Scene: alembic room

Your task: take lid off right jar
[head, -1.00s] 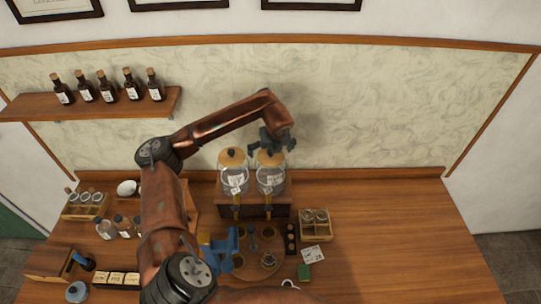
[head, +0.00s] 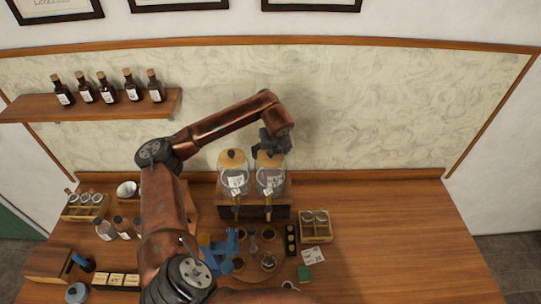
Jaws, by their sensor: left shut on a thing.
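Two glass jars with wooden lids and small taps stand side by side on a wooden stand (head: 225,212) at the back of the table. The right jar (head: 270,181) has its wooden lid (head: 267,160) on top. My left gripper (head: 271,150) is right above this lid, shut on its knob, which the fingers hide. The lid still sits on the jar's rim. The left jar (head: 233,181) has its lid (head: 231,159) on, with a dark knob showing. My right gripper is not in view.
A shelf (head: 90,104) with several brown bottles hangs at the left. The table's right side is clear.

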